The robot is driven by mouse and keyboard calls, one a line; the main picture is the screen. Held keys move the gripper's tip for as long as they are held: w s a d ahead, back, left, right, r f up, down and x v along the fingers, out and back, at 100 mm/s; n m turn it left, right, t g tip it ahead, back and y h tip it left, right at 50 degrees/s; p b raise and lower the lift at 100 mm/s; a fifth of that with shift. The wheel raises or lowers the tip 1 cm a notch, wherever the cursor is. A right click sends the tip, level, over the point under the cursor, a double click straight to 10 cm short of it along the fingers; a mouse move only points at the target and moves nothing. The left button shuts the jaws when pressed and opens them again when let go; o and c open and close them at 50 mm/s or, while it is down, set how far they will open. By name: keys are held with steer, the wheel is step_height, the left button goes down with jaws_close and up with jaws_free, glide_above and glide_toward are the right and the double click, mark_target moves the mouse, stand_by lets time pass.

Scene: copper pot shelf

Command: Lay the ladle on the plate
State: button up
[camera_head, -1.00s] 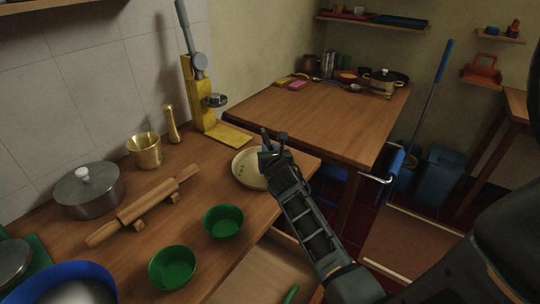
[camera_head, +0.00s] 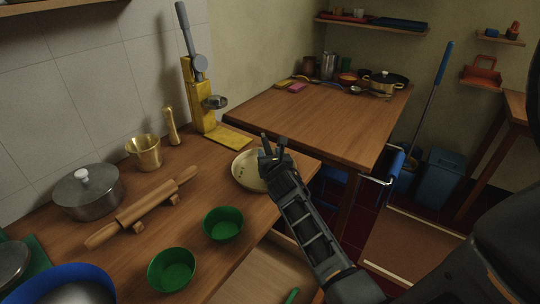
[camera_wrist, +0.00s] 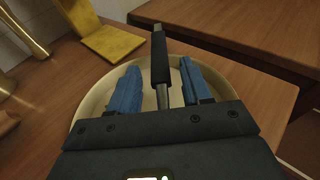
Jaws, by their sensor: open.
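The pale round plate (camera_head: 243,176) lies near the right edge of the wooden counter. It also shows in the wrist view (camera_wrist: 93,101), below my gripper. My gripper (camera_head: 273,146) is over the plate, with its blue fingers apart in the wrist view (camera_wrist: 158,90). A utensil with a black handle and metal shaft, seemingly the ladle (camera_wrist: 160,58), lies between the open fingers, its handle pointing away across the plate's far rim. Its other end is hidden by the gripper body. I cannot tell whether it rests on the plate.
Green bowls (camera_head: 223,223), a rolling pin (camera_head: 140,208), a lidded pot (camera_head: 88,192) and a brass mortar (camera_head: 144,152) stand left of the plate. A yellow press (camera_head: 201,95) is behind it. The adjoining table (camera_head: 316,117) is mostly clear, with pots at its back.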

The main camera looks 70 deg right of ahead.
steer(key=v, duration=1.2)
steer(key=shift+a, duration=0.15)
steer(key=s+a+m+t+y, duration=0.2)
steer(key=a+m, duration=0.2)
steer(key=a, duration=0.4)
steer(key=s+a+f+m+t+y, duration=0.1)
steer(key=s+a+m+y, duration=0.2)
steer(key=a, duration=0.5)
steer(key=s+a+m+t+y, duration=0.2)
steer(key=a+m, duration=0.2)
steer(key=a, duration=0.5)
steer(key=s+a+r+m+t+y, duration=0.1)
steer(key=s+a+r+m+y, duration=0.5)
steer(key=s+a+r+m, duration=0.3)
steer(key=s+r+m, duration=0.1)
steer(key=s+m, duration=0.2)
steer(key=m, duration=0.1)
steer(key=shift+s+a+t, duration=0.3)
steer(key=shift+s+a, duration=0.05)
